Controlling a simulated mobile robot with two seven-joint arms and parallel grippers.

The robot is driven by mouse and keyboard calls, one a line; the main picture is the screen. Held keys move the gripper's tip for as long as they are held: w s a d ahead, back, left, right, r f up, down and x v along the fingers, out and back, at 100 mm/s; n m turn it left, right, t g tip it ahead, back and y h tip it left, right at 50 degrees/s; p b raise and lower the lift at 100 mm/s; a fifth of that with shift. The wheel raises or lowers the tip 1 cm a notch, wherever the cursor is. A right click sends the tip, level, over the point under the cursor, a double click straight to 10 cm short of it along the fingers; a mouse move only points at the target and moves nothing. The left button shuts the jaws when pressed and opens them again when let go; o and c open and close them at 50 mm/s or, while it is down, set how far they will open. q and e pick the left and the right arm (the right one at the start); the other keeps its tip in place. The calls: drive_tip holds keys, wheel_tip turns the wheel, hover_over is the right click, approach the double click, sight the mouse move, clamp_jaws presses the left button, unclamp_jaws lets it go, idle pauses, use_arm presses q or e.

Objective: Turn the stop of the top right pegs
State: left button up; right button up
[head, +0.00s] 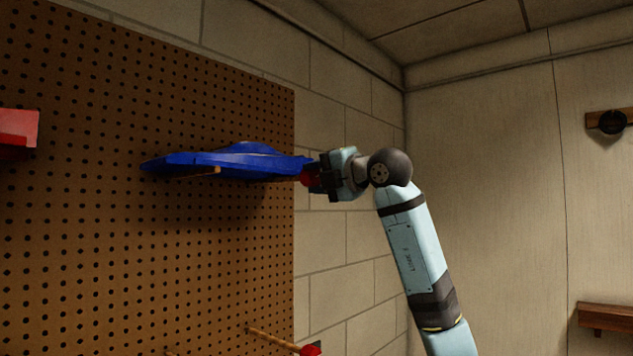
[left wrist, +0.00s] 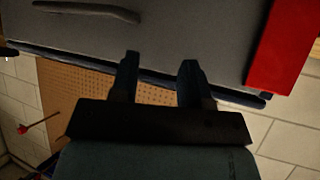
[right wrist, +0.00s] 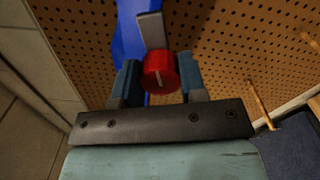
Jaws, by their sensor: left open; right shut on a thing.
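My right gripper (head: 318,176) is shut on this stop, one finger on each side.
The brown pegboard (head: 80,250) fills the left. A lower peg (head: 272,339) with a red stop (head: 311,349) sticks out below the blue body. A red block (left wrist: 283,45) is beside the left gripper. The space right of my right arm looks free.

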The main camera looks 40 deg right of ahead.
drive_tip(key=m, duration=0.3)
drive_tip(key=shift+m+b, duration=0.35)
drive_tip(key=shift+m, duration=0.15)
drive_tip(key=o, duration=0.9)
drive_tip(key=shift+s, duration=0.1)
drive_tip(key=shift+s+d+f, duration=0.1)
drive_tip(key=shift+s, duration=0.2)
drive_tip(key=s+b, duration=0.1)
drive_tip(key=s, duration=0.3)
drive_tip(key=s+b, duration=0.1)
drive_tip(key=s, duration=0.3)
drive_tip(key=s+d+b, duration=0.1)
drive_tip(key=s, duration=0.4)
